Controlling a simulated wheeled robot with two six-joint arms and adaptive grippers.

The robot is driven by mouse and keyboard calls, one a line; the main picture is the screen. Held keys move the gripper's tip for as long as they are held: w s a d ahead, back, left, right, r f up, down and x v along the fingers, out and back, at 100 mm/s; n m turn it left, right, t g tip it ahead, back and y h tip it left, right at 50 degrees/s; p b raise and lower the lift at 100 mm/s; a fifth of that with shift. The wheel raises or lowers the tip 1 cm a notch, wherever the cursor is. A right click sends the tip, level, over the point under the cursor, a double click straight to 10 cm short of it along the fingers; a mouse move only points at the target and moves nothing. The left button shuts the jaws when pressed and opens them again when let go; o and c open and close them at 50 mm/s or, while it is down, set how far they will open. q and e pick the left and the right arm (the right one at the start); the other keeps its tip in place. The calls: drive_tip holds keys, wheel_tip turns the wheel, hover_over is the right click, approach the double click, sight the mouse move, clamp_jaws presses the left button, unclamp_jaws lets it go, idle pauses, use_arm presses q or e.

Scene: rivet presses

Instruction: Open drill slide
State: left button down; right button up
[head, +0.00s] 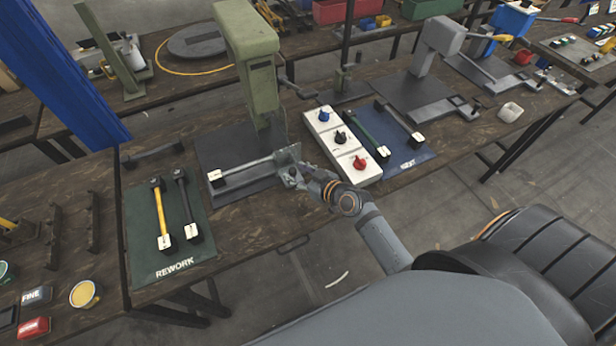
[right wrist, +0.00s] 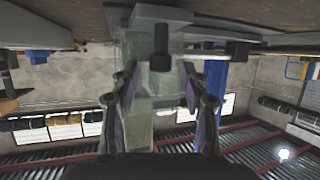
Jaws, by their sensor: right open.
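A tall green press (head: 248,60) stands on a dark base plate (head: 207,141) at the middle of the bench. A grey bar with a white tag (head: 216,177) lies across the front of this plate and runs toward my right gripper. My right gripper (head: 284,163) is at the plate's right front corner, by the bar's right end. In the right wrist view its two fingers (right wrist: 158,105) are spread, with a short dark knob (right wrist: 160,62) just beyond and between them. I cannot tell whether the fingers touch anything. No part is labelled as the drill slide. My left gripper is not in view.
A white panel with blue, black and red knobs (head: 343,144) stands right of the press, beside a blue mat (head: 418,157) with tagged bars. A green REWORK mat (head: 150,245) with two tagged handles lies left. More presses (head: 440,45) stand at the back right.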

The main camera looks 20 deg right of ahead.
drive_tip(key=v, duration=1)
drive_tip(key=shift+s, duration=0.3)
drive_tip(key=shift+r, duration=0.15)
